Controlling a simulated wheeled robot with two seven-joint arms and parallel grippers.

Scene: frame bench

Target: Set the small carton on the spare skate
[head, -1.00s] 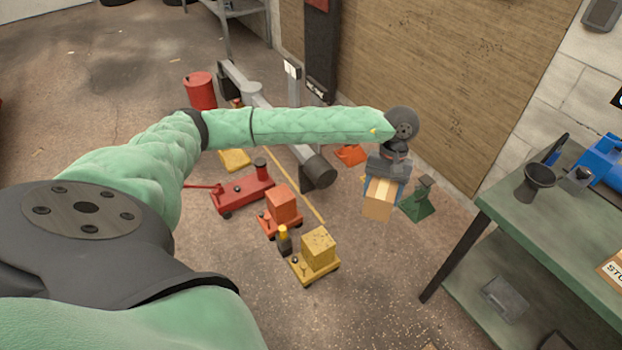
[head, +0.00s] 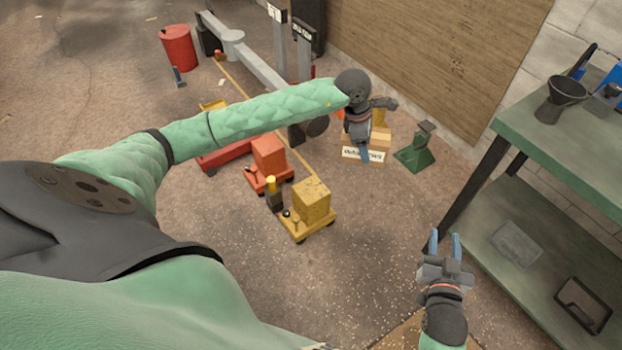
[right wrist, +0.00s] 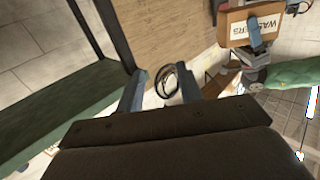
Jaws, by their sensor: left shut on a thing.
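The small carton (head: 379,141), tan with a white "WASHERS" label, is in the jaws of my left gripper (head: 364,153), in front of the wooden panel. It also shows at the top of the right wrist view (right wrist: 236,28). An orange skate (head: 270,180) and a yellow skate (head: 307,229) each bear a block of their own colour. A flat yellow piece (head: 213,105) behind my left arm is partly hidden; I cannot tell if it is the spare skate. My right gripper (head: 445,240) is open and empty beside the bench.
A green workbench (head: 560,150) with a lower shelf stands at the right. A green stand (head: 415,150) is just right of the carton. A grey beam (head: 262,62), a red drum (head: 179,48) and a red wheeled unit (head: 222,155) lie beyond my left arm.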

